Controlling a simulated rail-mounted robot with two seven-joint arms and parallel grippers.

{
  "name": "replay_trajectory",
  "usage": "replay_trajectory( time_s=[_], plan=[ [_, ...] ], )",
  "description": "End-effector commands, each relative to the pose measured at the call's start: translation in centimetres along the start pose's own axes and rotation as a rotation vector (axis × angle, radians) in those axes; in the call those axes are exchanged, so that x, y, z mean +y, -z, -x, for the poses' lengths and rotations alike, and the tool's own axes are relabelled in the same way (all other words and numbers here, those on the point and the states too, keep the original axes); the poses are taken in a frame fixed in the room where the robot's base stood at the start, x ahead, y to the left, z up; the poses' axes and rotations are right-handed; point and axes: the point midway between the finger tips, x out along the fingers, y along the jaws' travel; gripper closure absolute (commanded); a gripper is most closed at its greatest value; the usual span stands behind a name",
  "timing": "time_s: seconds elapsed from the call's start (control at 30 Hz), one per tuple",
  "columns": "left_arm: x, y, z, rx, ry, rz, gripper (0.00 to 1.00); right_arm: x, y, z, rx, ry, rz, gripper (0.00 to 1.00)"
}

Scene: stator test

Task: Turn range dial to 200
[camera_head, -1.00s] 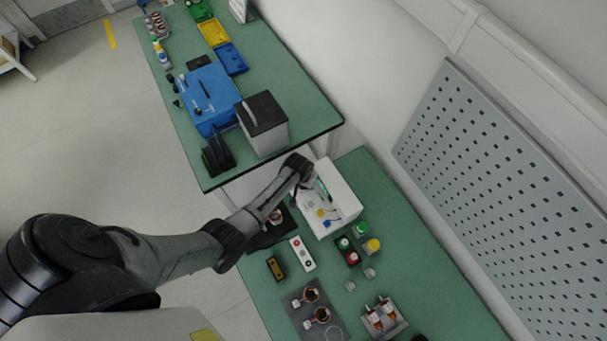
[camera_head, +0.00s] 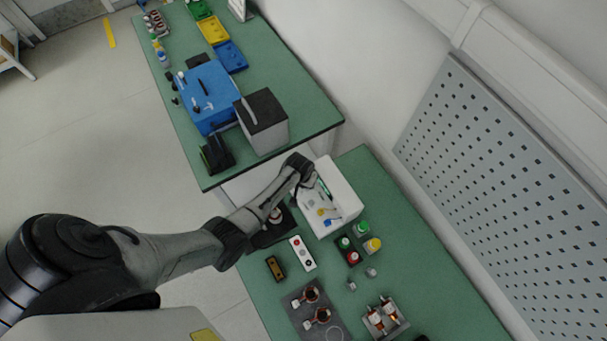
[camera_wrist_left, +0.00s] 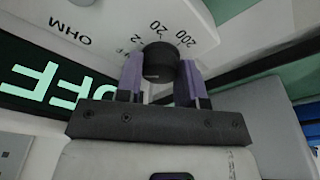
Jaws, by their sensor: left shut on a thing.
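The tester is a white box (camera_head: 343,196) on the green bench, below my left arm's wrist in the head view. In the left wrist view its black range dial (camera_wrist_left: 160,62) sits between the two purple-grey fingers of my left gripper (camera_wrist_left: 160,80), which is shut on it. Marks 2, 20, 200 and a partly hidden label (camera_wrist_left: 168,32) curve above the dial, with "OHM" to the left. The dial's pointer cannot be made out. A lit display reads "OFF" (camera_wrist_left: 45,85). The left fingertips are hidden in the head view. My right gripper is not in view.
Red, green and yellow capped jars (camera_head: 362,228) stand close to the tester. A white panel with round buttons (camera_head: 302,253) and a mat with copper coils (camera_head: 318,312) lie nearer. A grey box (camera_head: 262,125) stands on the other bench.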

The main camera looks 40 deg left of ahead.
Motion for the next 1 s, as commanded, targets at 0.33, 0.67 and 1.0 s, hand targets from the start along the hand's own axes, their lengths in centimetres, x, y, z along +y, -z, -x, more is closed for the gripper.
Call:
replay_trajectory(
  time_s=[0.33, 0.67, 1.0],
  plan=[
    [-0.2, 0.0, 0.1, -0.002, -0.057, -0.401, 0.8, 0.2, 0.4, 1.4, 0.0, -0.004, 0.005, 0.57],
    [-0.1, 0.0, -0.1, -0.002, -0.137, -0.92, 0.8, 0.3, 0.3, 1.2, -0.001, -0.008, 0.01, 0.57],
    [0.1, 0.0, 0.0, 0.0, -0.18, -1.175, 0.8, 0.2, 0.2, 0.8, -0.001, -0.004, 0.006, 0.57]
  ],
)
